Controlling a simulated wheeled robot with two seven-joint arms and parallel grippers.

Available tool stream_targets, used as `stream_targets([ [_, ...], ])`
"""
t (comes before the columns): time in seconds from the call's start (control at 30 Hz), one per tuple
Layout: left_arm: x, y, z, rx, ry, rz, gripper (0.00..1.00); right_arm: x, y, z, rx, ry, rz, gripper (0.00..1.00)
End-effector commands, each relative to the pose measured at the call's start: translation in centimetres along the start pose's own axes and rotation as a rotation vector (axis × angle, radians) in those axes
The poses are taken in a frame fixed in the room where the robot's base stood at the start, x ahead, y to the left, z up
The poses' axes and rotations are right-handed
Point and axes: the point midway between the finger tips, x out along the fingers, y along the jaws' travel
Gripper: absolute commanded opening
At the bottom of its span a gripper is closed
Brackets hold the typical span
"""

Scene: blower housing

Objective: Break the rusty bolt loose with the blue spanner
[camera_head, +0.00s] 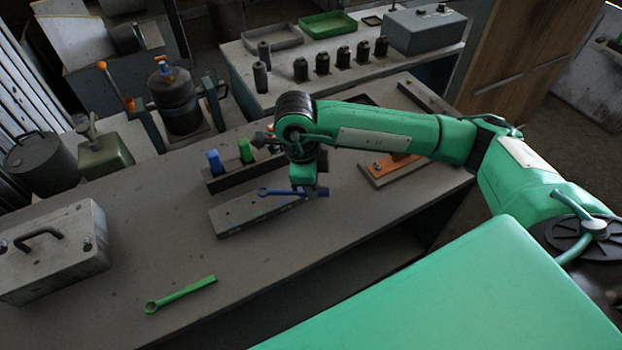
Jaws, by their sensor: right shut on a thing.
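My right gripper (305,189) points down over the bench and is shut on the blue spanner (277,192). The spanner lies roughly level, its ring end to the left and its handle end showing to the right of the jaws. It is over or on a long grey block (240,222) with small coloured marks; I cannot tell if they touch. I cannot make out the rusty bolt for certain; my right arm covers part of the area behind. A green spanner (182,293) lies on the bench at the front left. My left gripper is not in view.
A dark holder (228,181) with a blue and a green upright piece stands behind the grey block. A grey handled box (50,255) sits at the left. An orange piece on a plate (395,168) lies right of the gripper. The bench (130,225) is clear between box and block.

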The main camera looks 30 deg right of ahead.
Motion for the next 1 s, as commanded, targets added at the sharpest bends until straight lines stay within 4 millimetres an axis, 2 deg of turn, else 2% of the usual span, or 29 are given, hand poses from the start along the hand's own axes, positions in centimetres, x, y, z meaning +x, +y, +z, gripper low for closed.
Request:
stream_targets([
  [0.2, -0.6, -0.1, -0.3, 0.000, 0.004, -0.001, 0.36, -0.5, -0.1, 0.1, 0.358, 0.027, 0.062, 0.00],
  [0.4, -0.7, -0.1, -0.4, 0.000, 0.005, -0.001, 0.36, -0.6, -0.2, 0.1, 0.530, 0.038, 0.094, 0.00],
  [0.67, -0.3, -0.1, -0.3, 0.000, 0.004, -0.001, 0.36, 0.0, -0.2, 0.3, 0.560, 0.040, 0.099, 0.00],
  [1.0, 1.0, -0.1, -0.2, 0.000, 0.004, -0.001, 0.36, 2.9, -0.2, 0.7, 0.558, 0.041, 0.099, 0.00],
])
